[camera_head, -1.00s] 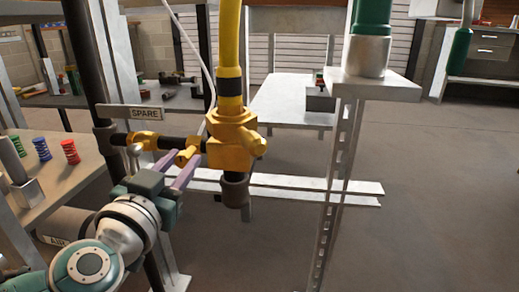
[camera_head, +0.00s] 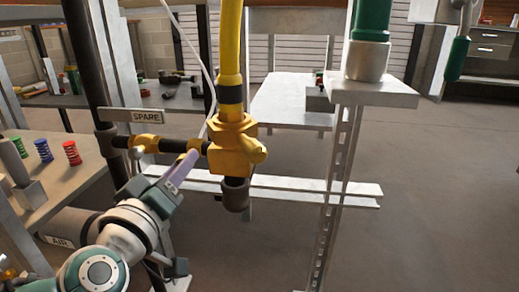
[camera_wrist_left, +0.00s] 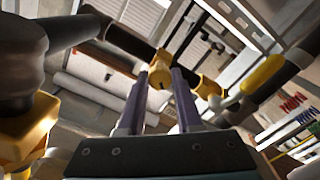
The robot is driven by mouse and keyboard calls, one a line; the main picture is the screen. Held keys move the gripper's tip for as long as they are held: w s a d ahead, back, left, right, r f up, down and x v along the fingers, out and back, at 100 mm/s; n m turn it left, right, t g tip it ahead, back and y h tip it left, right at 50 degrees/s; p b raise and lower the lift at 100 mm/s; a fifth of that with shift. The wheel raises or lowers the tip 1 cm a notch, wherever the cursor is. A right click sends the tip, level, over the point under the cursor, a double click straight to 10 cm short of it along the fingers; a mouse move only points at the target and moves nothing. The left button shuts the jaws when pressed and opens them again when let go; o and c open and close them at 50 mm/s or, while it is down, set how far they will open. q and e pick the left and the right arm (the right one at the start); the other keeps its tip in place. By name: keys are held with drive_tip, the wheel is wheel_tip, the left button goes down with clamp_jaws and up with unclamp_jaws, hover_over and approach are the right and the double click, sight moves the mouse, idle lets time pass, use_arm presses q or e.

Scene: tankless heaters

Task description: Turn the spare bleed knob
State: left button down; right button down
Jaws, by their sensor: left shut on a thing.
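The spare bleed knob (camera_head: 195,146) is a small yellow piece on the dark horizontal pipe, left of the yellow valve body (camera_head: 235,148). A label reading SPARE (camera_head: 145,115) is on a plate above the pipe. My left gripper (camera_head: 184,164) reaches up from the lower left and is shut on the knob, its purple fingers partly covering it. In the left wrist view the yellow knob (camera_wrist_left: 159,73) is at the tips of the two purple fingers. My right gripper is not recognizable in view.
A yellow hose (camera_head: 230,45) rises from the valve body. A grey post with a shelf (camera_head: 375,92) stands to the right. Colored springs (camera_head: 43,150) sit on the left bench. A green rounded piece (camera_head: 457,58) hangs at the upper right. Open floor lies at right.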

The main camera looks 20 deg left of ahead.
use_arm(q)
drive_tip(key=n+b, duration=0.1)
drive_tip(key=n, duration=1)
drive_tip(key=shift+b, duration=0.3)
drive_tip(key=shift+n, duration=0.5)
drive_tip(key=c, duration=0.6)
unclamp_jaws()
drive_tip(key=p+v, duration=0.2)
drive_tip(key=v, duration=0.8)
drive_tip(key=shift+d, duration=0.1)
